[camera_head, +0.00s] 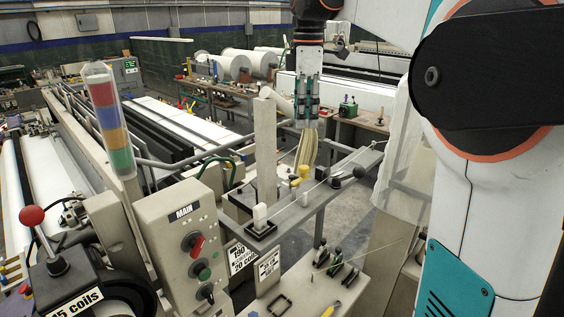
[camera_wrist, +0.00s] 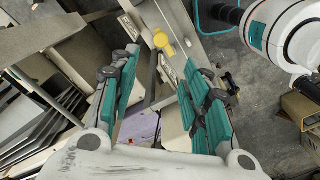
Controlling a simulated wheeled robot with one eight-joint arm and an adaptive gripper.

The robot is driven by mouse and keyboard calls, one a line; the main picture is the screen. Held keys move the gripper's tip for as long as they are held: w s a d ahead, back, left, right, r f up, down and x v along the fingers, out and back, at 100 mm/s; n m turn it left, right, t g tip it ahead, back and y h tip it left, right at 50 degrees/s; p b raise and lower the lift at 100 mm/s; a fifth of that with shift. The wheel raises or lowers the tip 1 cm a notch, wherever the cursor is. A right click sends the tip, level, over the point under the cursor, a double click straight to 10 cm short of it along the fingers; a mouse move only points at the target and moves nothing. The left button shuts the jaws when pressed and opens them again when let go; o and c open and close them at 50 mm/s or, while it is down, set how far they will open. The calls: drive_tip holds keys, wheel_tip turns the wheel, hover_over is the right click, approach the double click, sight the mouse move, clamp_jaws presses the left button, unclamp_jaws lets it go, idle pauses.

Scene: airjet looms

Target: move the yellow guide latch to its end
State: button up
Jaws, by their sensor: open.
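The yellow guide latch (camera_head: 303,172) is a small yellow piece on the narrow grey rail (camera_head: 318,197) in the head view. It also shows in the wrist view as a yellow rounded piece (camera_wrist: 163,42), near the top, just beyond the fingertips. My gripper (camera_head: 306,122) points down above the rail in the head view, higher in the picture than the latch. In the wrist view my gripper (camera_wrist: 160,62) has its teal-padded fingers spread wide, with nothing held between them. The gripper and latch look apart. The latch's lower part is hard to make out.
A white block (camera_head: 260,214) stands at the rail's near end, with a black knob (camera_head: 336,182) farther along. A beige post (camera_head: 265,150) rises beside the rail. A MAIN control box (camera_head: 182,245) stands in front. Small black levers (camera_head: 335,262) sit below the rail.

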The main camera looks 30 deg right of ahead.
sight(304, 167)
wheel_tip(304, 167, down, 13)
drive_tip(key=shift+s+d+f+p, duration=0.1)
drive_tip(key=shift+s+f+p, duration=0.1)
drive_tip(key=shift+p, duration=0.9)
drive_tip(key=shift+w, duration=0.1)
clamp_jaws()
